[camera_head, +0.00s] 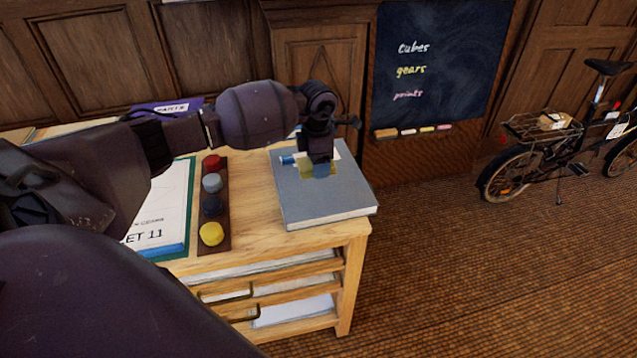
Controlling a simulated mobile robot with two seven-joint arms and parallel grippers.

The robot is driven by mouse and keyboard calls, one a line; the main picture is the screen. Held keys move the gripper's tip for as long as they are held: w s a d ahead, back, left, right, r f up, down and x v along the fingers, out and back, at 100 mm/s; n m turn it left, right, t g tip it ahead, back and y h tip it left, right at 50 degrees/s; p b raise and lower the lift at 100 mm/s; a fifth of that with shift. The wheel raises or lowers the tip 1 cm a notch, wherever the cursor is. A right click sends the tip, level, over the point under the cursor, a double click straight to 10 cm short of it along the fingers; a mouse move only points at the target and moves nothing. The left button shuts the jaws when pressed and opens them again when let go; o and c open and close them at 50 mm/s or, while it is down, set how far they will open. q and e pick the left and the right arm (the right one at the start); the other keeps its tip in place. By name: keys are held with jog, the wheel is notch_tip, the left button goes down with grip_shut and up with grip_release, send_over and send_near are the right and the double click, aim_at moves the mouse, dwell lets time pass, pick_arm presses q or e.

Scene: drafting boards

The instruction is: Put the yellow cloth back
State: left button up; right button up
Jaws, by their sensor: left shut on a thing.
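The yellow cloth (307,172) is a small yellow patch at the tips of my left gripper (319,166), over the top of a grey, box-like block (322,200). My left gripper points down and is shut on the cloth, which it partly hides. I cannot tell whether the cloth touches the block's top. A small blue item (288,160) and a white patch show beside the gripper on the block. My right gripper is not in view.
The block stands at the right end of a wooden drafting table (258,238). A dark strip with several coloured round pieces (212,183) lies left of it, beside a green-edged sheet (170,215). A chalkboard (440,60) and bicycle (560,150) stand behind.

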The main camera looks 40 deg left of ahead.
aim_at(318, 191)
pick_arm(q)
jog(key=shift+f+b, duration=0.4)
jog(key=shift+f, duration=3.1)
jog(key=shift+f, duration=0.1)
jog(key=shift+f, duration=0.15)
jog(key=o, duration=0.9)
